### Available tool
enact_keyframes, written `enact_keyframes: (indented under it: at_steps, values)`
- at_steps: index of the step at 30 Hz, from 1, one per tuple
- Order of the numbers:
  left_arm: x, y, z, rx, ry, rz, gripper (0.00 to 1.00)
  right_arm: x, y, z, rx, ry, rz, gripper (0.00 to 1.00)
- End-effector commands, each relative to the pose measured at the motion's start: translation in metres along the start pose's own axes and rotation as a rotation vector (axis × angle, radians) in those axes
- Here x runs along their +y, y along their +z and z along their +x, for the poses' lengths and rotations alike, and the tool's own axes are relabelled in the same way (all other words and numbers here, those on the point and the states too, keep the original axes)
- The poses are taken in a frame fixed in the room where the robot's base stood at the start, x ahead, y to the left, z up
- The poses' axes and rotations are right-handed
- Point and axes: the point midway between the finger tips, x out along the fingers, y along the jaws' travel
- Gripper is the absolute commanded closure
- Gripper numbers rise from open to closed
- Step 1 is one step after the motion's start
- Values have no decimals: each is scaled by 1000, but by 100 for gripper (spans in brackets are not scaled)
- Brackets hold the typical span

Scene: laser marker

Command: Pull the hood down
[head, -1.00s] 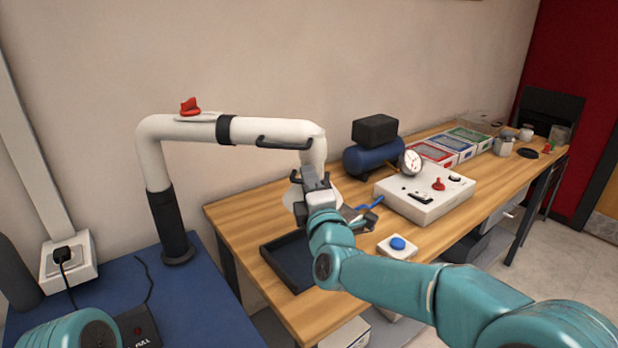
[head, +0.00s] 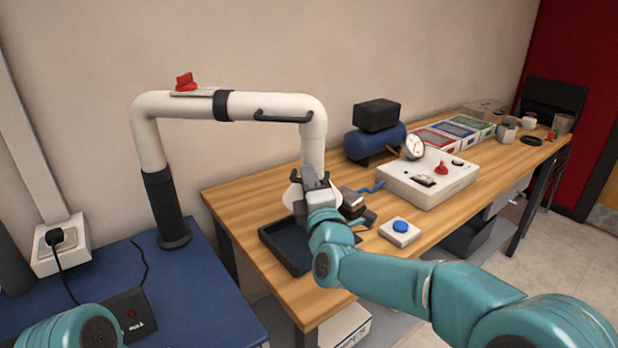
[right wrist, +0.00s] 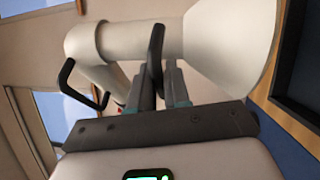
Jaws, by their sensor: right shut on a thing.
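The fume hood (head: 292,194) is a white cone at the lower end of a white jointed pipe (head: 312,142). It hangs above the bench near the black tray, partly hidden behind my right gripper (head: 314,183). In the right wrist view the hood's wide white mouth (right wrist: 236,40) fills the upper right. My right gripper (right wrist: 162,88) is shut on a black handle (right wrist: 156,45) beside the hood. Only a teal link of my left arm shows at the bottom left; its gripper is out of view.
The pipe's black base (head: 172,240) stands on a blue surface (head: 190,290).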

Motion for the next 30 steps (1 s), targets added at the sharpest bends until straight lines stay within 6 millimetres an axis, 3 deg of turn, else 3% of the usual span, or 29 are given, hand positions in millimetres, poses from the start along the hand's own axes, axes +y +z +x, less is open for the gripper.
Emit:
enact_keyframes:
  at_steps: [1, 9, 10, 20, 25, 30]
  values:
    - [-2, 0, 6, 0, 0, 0, 57, -7, -1, -1, 0, -2, 0, 100]
    - [-1, 0, 2, 1, 0, 0, 57, -3, 0, 0, 0, 0, 0, 100]
    - [-1, 0, 2, 1, 0, 0, 57, -3, 0, 0, 0, 0, 0, 77]
    - [-1, 0, 3, 1, 0, 0, 57, -3, 0, -3, 0, 1, 0, 77]
    - [-3, 0, 8, 1, 0, 0, 57, -4, 0, -24, 0, 1, 0, 77]
    - [-6, 0, 16, 1, 0, 0, 57, -4, 0, -66, 0, 1, 0, 77]
